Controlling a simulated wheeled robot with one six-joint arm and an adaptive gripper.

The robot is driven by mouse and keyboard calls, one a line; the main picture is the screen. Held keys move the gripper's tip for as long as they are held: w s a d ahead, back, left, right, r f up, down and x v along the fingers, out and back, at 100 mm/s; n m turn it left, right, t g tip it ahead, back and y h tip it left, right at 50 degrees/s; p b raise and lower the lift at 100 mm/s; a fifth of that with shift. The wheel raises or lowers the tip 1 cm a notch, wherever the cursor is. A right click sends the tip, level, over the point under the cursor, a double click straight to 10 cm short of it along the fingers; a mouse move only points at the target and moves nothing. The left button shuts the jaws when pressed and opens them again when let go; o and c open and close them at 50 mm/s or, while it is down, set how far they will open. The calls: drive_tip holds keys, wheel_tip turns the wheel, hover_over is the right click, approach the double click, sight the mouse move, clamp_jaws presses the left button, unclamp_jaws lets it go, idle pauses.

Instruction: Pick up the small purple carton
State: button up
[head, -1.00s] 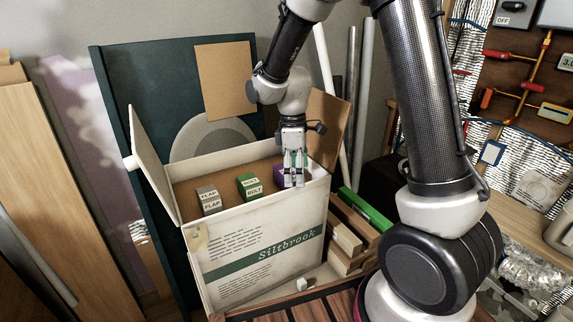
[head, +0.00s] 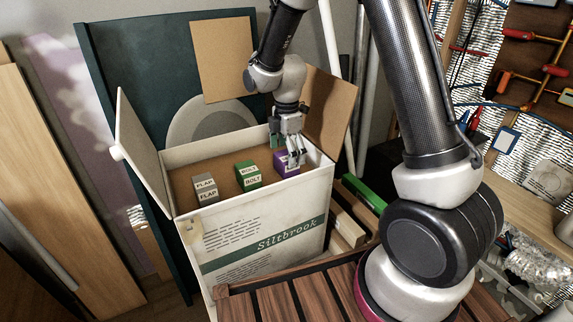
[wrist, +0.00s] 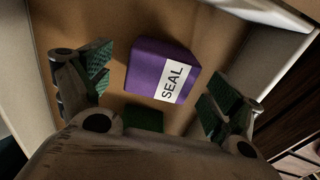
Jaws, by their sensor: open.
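The small purple carton (head: 286,164) stands inside the large white box near its right end, partly hidden behind my gripper in the head view. In the wrist view the purple carton (wrist: 162,70) shows a white label reading SEAL. My gripper (head: 287,153) is over the box's right part, pointing down. In the wrist view my gripper (wrist: 152,92) is open, with green-padded fingers spread to the left and right of the carton. The fingers look apart from the carton, and nothing is between them in their grip.
The white box (head: 265,240) has raised flaps and walls around the cartons. A green BOLT carton (head: 248,175) stands in the middle and a grey FLAP carton (head: 205,189) at the left. Slatted wood (head: 310,296) lies in front. Pipes (head: 366,90) stand behind at the right.

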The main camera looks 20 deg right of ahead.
sight(286, 156)
wheel_tip(286, 156, down, 4)
drive_tip(key=shift+s+a+r, duration=0.1)
drive_tip(key=c, duration=1.1)
drive_tip(key=shift+c, duration=0.2)
drive_tip(key=shift+r, duration=0.15)
